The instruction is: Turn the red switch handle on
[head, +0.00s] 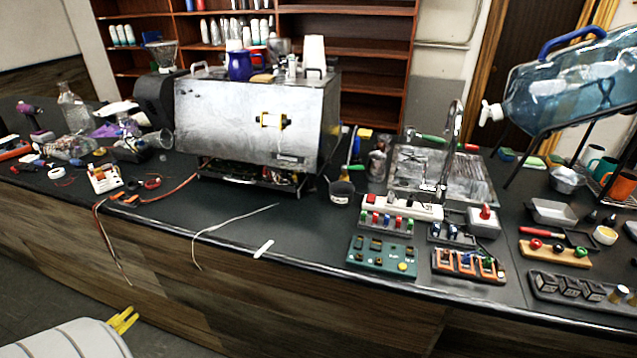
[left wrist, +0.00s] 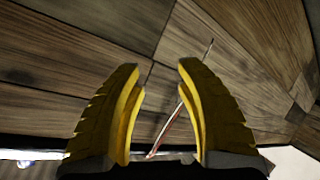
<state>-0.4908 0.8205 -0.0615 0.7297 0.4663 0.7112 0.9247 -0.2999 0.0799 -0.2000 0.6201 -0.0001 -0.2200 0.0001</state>
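A red switch handle (head: 485,211) stands up from a pale grey box (head: 484,224) on the counter, right of centre in the head view. Whether it is on or off cannot be told at this size. My left gripper (head: 124,319) has yellow fingers and is at the lower left of the head view, in front of the counter and below its top, far from the handle. In the left wrist view the left gripper (left wrist: 157,85) is open and empty, with wood panelling beyond it. My right gripper is not in view.
A metal brewer box (head: 232,120) stands on the counter. Around the switch are a white power strip (head: 402,207), a green panel (head: 381,253), an orange block (head: 468,264) and a sink (head: 448,172) with a tall faucet. Thin wires (head: 232,219) hang over the front edge.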

